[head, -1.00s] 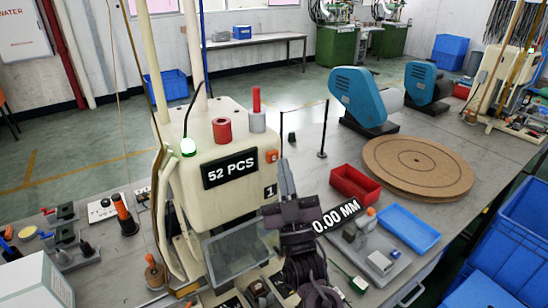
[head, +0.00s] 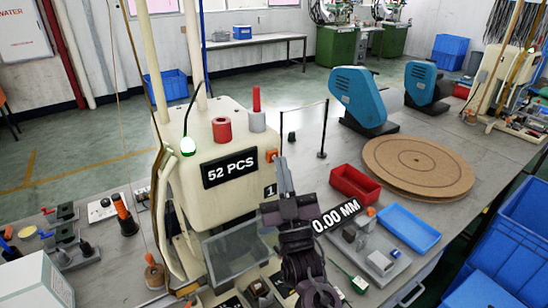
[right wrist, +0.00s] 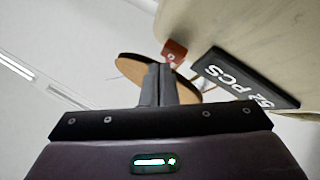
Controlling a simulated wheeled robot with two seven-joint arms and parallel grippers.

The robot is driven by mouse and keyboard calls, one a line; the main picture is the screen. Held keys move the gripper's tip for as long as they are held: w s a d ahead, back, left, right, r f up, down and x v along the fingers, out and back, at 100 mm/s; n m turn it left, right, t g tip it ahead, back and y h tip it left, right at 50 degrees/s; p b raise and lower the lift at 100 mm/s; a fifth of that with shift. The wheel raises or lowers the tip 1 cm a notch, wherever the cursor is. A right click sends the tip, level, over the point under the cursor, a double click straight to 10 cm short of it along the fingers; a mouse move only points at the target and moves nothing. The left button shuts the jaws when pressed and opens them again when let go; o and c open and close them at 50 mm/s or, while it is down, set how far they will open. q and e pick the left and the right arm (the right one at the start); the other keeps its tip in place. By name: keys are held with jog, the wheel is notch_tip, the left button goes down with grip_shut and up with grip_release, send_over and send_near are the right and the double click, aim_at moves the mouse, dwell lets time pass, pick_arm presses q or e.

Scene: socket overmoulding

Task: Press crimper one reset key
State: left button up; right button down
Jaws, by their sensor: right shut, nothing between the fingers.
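Crimper one is the cream machine (head: 185,199) with a "52 PCS" display (head: 230,167) and a "1" label on its front. Its reset key (head: 271,155) is a small orange-red block at the right edge of the housing. In the right wrist view the key (right wrist: 175,49) shows a pale round mark, just beyond my fingertips. My right gripper (head: 282,161) is shut and empty, its fingers pointing up beside the key. In the right wrist view the closed fingertips (right wrist: 159,68) overlap the key's lower left edge; I cannot tell whether they touch it. My left gripper is out of view.
A clear guard (head: 237,250) sits low on the crimper's front. To the right are a "0.00 MM" gauge (head: 336,215), a red bin (head: 354,183), a blue tray (head: 409,228) and a round brown board (head: 418,167). A thin black stand (head: 323,130) rises behind.

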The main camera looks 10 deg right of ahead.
jog(key=shift+w+a, duration=0.2)
jog(key=shift+w, duration=0.4)
dwell(0.8)
jog(key=shift+s, duration=0.1)
jog(key=shift+s+d, duration=0.3)
jog(key=shift+s, duration=0.5)
jog(key=s, duration=0.1)
jog(key=s+d+p, duration=0.1)
jog(key=s, duration=0.2)
jog(key=shift+s+d, duration=0.3)
jog(key=shift+d, duration=0.05)
jog(key=shift+f, duration=0.1)
dwell(0.6)
